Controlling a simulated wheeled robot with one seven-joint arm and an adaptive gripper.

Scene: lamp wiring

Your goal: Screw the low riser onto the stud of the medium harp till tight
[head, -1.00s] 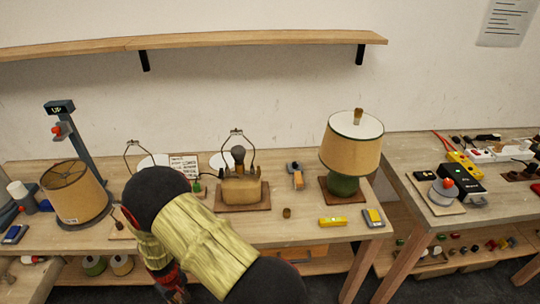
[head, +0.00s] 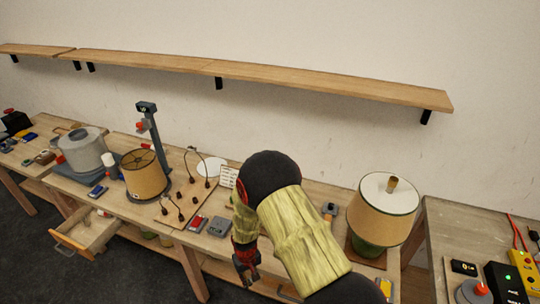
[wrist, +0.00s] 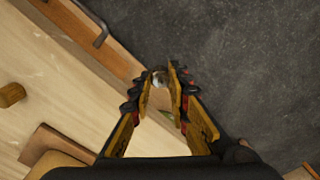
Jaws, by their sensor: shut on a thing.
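My gripper (head: 246,264) hangs by the front edge of the bench, below the bulk of my arm. In the wrist view, its fingertips (wrist: 163,80) are closed on a small pale, shiny piece (wrist: 159,78), mostly hidden by the fingers; I cannot tell for sure that it is the low riser. Thin wire harps (head: 190,160) stand by a board (head: 172,216) with several small dark brown parts, left of my arm and apart from my gripper. I cannot tell which harp is the medium one, and no stud is clear.
A drawer (head: 88,232) stands open at the front left. A tan shade (head: 145,176) and a grey post (head: 156,140) stand on the bench. A shaded lamp (head: 382,212) is right of my arm. A small wooden cylinder (wrist: 11,95) lies on the bench.

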